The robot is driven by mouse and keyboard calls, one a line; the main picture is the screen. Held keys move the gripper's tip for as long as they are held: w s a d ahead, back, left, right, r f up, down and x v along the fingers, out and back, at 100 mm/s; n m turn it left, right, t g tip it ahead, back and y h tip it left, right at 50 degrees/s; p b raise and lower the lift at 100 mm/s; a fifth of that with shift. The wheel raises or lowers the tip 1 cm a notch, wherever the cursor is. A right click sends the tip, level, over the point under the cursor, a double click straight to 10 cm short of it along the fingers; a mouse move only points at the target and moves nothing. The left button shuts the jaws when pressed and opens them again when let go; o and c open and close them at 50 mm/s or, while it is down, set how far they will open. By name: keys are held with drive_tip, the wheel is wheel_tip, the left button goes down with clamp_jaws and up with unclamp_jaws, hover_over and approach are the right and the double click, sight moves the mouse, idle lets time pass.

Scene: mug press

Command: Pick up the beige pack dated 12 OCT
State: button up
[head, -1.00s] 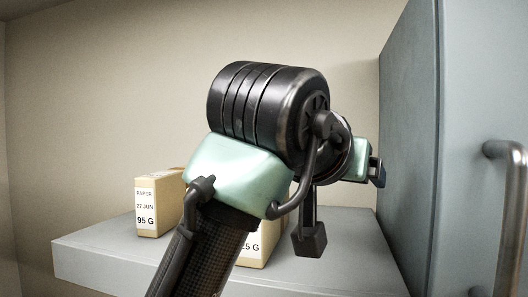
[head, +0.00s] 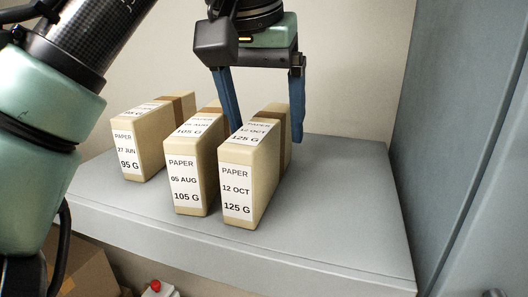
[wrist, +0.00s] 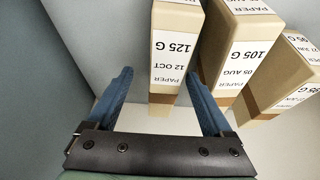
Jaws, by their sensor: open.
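The beige pack dated 12 OCT (head: 262,180), labelled PAPER and 125 G with a brown band, stands upright at the right end of a row on the grey shelf. It also shows in the wrist view (wrist: 172,84). My gripper (head: 267,135) is open and points down at the back part of this pack. Its blue fingers are on either side of the pack, the left one in the narrow gap beside the 05 AUG pack. In the wrist view my gripper (wrist: 160,82) has the 12 OCT pack between its fingers, nearer the right finger. Contact cannot be told.
The 05 AUG pack (head: 186,185), 105 G, stands close on the left. The 27 JUN pack (head: 128,158), 95 G, stands further left. The grey shelf (head: 345,195) is clear to the right, up to a grey cabinet side (head: 435,110). A cardboard box (head: 85,270) is below.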

drive_tip(key=shift+w+x, duration=0.25)
drive_tip(key=shift+x, duration=0.95)
drive_tip(key=x, duration=0.4)
drive_tip(key=shift+w+a+f, duration=0.2)
drive_tip(key=shift+w+a, duration=0.05)
drive_tip(key=shift+w, duration=0.1)
drive_tip(key=shift+s, duration=0.2)
drive_tip(key=c, duration=0.4)
clamp_jaws()
